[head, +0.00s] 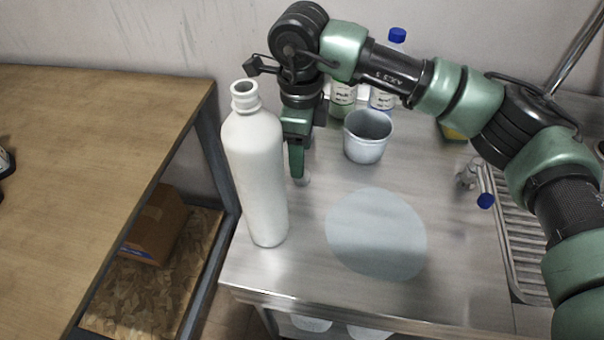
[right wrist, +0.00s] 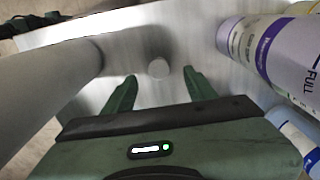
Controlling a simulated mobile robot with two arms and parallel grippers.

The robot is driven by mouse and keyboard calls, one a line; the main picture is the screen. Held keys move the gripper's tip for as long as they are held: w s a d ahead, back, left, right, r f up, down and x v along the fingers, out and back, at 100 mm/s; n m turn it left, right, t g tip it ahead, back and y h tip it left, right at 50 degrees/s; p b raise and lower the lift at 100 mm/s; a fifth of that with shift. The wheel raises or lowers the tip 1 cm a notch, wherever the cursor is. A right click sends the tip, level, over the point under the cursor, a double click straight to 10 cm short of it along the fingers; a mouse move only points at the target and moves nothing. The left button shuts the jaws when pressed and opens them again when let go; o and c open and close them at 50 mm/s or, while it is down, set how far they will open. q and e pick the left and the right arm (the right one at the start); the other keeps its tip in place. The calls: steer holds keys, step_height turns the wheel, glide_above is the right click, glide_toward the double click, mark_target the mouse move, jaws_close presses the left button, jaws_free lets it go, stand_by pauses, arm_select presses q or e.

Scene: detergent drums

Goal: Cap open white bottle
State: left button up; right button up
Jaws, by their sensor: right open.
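The open white bottle (head: 257,180) stands upright on the metal counter near its left edge, its mouth (head: 244,89) uncovered. In the right wrist view the large pale cylinder at left (right wrist: 45,80) appears to be this bottle. A small pale round piece, likely the cap (right wrist: 158,68), lies on the counter; it also shows in the head view (head: 303,180), partly hidden by a finger. My right gripper (head: 297,172) points down just right of the bottle. Its open fingers (right wrist: 160,78) are on either side of the cap, not visibly touching it. My left gripper is not in view.
A grey cup (head: 366,140) stands right of my gripper. Labelled bottles (head: 382,98) stand behind it; a purple-labelled container (right wrist: 270,48) is close by in the wrist view. A flat pale disc (head: 375,235) lies at the front.

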mark_target(305, 181)
steer(key=shift+s+f+p, duration=0.1)
steer(key=shift+f+p, duration=0.6)
steer(key=shift+f, duration=1.95)
steer(key=shift+c, duration=0.3)
jaws_close()
